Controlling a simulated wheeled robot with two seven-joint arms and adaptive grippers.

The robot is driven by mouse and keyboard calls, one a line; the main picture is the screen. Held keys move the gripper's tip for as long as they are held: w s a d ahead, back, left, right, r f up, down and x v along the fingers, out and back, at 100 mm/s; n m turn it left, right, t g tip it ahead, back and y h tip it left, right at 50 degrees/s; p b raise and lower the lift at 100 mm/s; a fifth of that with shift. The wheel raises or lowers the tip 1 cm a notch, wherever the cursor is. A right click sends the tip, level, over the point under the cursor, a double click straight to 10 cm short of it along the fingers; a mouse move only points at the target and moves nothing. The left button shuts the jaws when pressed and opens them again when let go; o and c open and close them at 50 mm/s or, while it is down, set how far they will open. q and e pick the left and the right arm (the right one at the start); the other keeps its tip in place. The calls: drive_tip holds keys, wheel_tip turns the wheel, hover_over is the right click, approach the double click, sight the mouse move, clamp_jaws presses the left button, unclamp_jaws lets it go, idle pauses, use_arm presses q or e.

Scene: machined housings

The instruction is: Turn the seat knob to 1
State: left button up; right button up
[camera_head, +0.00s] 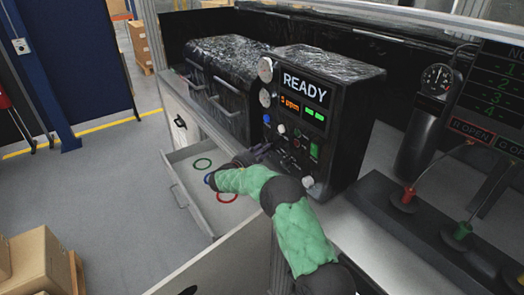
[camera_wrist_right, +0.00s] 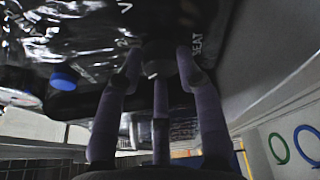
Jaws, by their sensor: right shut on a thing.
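My right gripper (camera_head: 258,152) reaches from the green-sleeved arm to the front of the black machine (camera_head: 335,125). In the right wrist view its fingers (camera_wrist_right: 158,62) are closed around a small grey knob (camera_wrist_right: 153,68) beside the white lettering SEAT (camera_wrist_right: 197,45). The knob is partly hidden between the fingers, and its pointer and scale cannot be read. In the head view the gripper and arm hide the knob. The machine's display (camera_head: 304,82) reads READY, with orange characters and green marks below. My left gripper is not in view.
An open drawer (camera_head: 190,165) below the machine holds green (camera_head: 202,163), blue and red rings (camera_head: 227,197). A blue knob (camera_wrist_right: 63,76) sits near my fingers in the wrist view. A black gauge cylinder (camera_head: 425,125) and a base with red and green connectors stand to the right.

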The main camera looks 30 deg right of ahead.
drive_tip(key=shift+w+a, duration=0.15)
idle(0.3)
drive_tip(key=o, duration=0.9)
drive_tip(key=shift+o, duration=1.2)
drive_tip(key=shift+w+f, duration=0.15)
drive_tip(key=v, duration=1.2)
